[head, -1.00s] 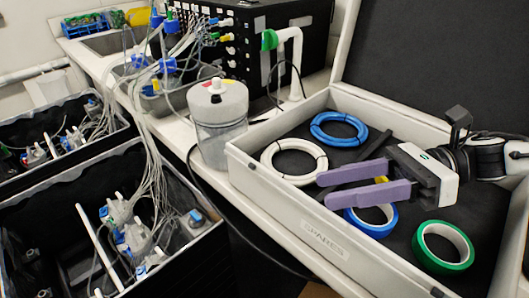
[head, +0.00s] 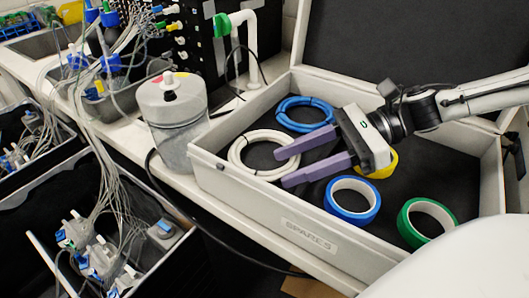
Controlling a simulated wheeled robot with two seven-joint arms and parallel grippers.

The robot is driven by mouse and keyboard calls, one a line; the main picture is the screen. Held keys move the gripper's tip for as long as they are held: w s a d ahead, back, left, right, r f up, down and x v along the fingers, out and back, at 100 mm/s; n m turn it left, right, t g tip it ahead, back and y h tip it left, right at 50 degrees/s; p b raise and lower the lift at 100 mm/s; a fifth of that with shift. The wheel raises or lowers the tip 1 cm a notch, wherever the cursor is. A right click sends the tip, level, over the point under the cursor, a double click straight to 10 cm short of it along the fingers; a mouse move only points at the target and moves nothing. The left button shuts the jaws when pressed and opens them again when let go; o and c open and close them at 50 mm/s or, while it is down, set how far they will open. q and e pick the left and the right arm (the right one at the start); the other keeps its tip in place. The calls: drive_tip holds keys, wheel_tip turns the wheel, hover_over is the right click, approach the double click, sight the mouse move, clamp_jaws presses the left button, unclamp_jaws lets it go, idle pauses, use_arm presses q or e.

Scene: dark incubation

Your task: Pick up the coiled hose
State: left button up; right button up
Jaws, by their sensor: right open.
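Two coiled hoses lie in the spares box (head: 262,217): a white coil (head: 236,155) at the left and a blue coil (head: 281,119) behind it and to the right. Both have dark ties. My right gripper (head: 281,168) reaches in from the right, its two purple fingers open and nothing between them. Its fingertips are at the right side of the white coil and cover part of it. I cannot tell the height of the fingers above it, or whether they touch it. My left gripper is not in view.
A blue tape roll (head: 330,198), a green tape roll (head: 407,225) and a partly hidden yellow roll (head: 384,170) also lie in the box. A lidded jar (head: 172,122) stands left of the box wall. Bins with tubing are at the left.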

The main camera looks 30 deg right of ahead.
sight(270, 172)
drive_tip(key=shift+x, duration=1.55)
drive_tip(key=shift+w, duration=0.1)
clamp_jaws()
